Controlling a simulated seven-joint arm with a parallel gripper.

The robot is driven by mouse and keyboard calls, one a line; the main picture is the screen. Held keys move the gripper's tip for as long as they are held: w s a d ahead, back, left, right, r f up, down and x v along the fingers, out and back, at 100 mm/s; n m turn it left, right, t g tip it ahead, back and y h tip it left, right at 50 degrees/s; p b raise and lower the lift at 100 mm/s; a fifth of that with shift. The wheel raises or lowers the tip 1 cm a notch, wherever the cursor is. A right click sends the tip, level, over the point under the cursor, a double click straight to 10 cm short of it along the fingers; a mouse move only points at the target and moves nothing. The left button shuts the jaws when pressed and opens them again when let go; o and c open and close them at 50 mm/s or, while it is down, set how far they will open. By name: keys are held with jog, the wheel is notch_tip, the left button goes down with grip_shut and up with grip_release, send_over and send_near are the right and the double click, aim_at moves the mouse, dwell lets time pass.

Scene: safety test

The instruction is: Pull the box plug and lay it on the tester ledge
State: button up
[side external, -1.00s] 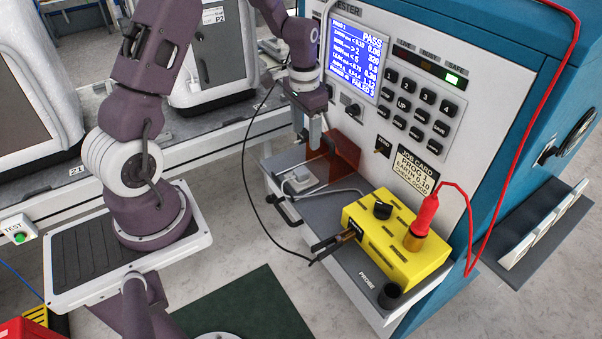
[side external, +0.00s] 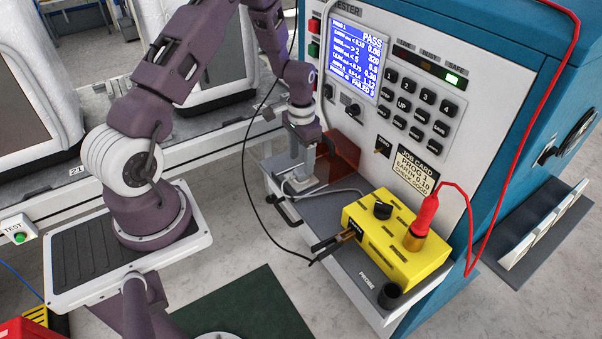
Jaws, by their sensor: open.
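The box plug (side external: 301,184), pale grey, sits in a light socket plate at the left end of the grey tester ledge (side external: 318,213). A grey cable runs from it toward the yellow box (side external: 385,240). My gripper (side external: 302,172) points down right over the plug, open, with its fingers at the plug's height or just above. The fingers partly hide the plug, and I cannot tell whether they touch it. The yellow box stands on the right part of the ledge, with a black knob and a red probe (side external: 424,215) upright on it.
A brown-red translucent guard (side external: 342,153) stands just right of my gripper. The tester's panel (side external: 405,110) rises behind, its screen showing PASS and a green lamp lit. A black clip (side external: 330,243) on a black cable is at the box's left side.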

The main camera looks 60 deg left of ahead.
aim_at(301, 170)
jog(key=shift+f, duration=2.1)
grip_shut()
jog(key=shift+r, duration=3.05)
